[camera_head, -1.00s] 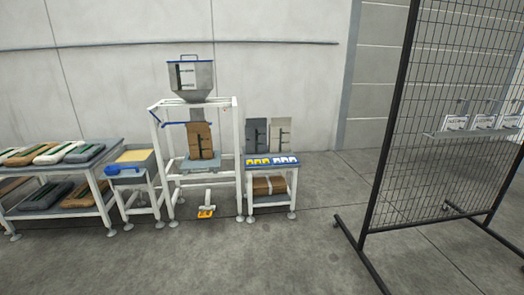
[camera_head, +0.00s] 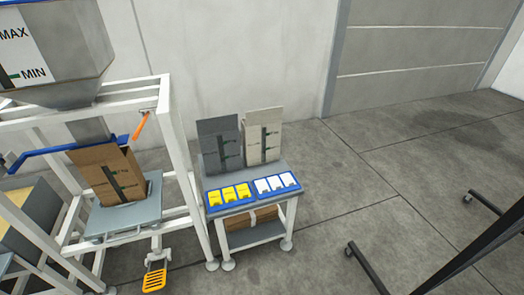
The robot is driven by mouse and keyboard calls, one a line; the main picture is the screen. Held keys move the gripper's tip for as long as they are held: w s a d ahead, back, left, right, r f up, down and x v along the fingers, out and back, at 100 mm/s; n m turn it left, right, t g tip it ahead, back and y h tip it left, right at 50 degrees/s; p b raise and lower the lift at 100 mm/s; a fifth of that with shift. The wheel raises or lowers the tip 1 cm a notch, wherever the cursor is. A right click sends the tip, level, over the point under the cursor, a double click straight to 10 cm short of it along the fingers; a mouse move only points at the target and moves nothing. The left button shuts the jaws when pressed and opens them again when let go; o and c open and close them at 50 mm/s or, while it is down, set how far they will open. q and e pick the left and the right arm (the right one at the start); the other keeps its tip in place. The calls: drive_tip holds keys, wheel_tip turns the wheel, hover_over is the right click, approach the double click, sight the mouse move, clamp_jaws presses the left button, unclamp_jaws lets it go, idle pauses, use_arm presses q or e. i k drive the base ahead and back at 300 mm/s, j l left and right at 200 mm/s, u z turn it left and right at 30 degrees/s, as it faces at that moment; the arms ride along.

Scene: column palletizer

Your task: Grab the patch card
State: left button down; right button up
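Several small cards lie in blue trays along the front of a small grey-topped table. The yellow cards (camera_head: 229,194) fill the left tray, and the white cards (camera_head: 276,184) fill the right tray. Their print is too small to read, so I cannot tell which is the patch card. A dark grey bag or box (camera_head: 220,145) and a cream one (camera_head: 263,136) stand upright behind the trays. Neither of my grippers is in view.
A white frame (camera_head: 178,140) with a hopper (camera_head: 60,50) stands left of the table, with a brown box (camera_head: 108,172) on its platform (camera_head: 130,215). An orange pedal (camera_head: 154,280) is on the floor. Black rack legs (camera_head: 365,268) stand at right. Floor between is clear.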

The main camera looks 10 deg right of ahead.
sight(274, 181)
drive_tip(key=i+j+z, duration=0.2)
drive_tip(key=i, duration=0.45)
drive_tip(key=i+z, duration=0.25)
drive_tip(key=i, duration=0.35)
drive_tip(key=j, duration=0.1)
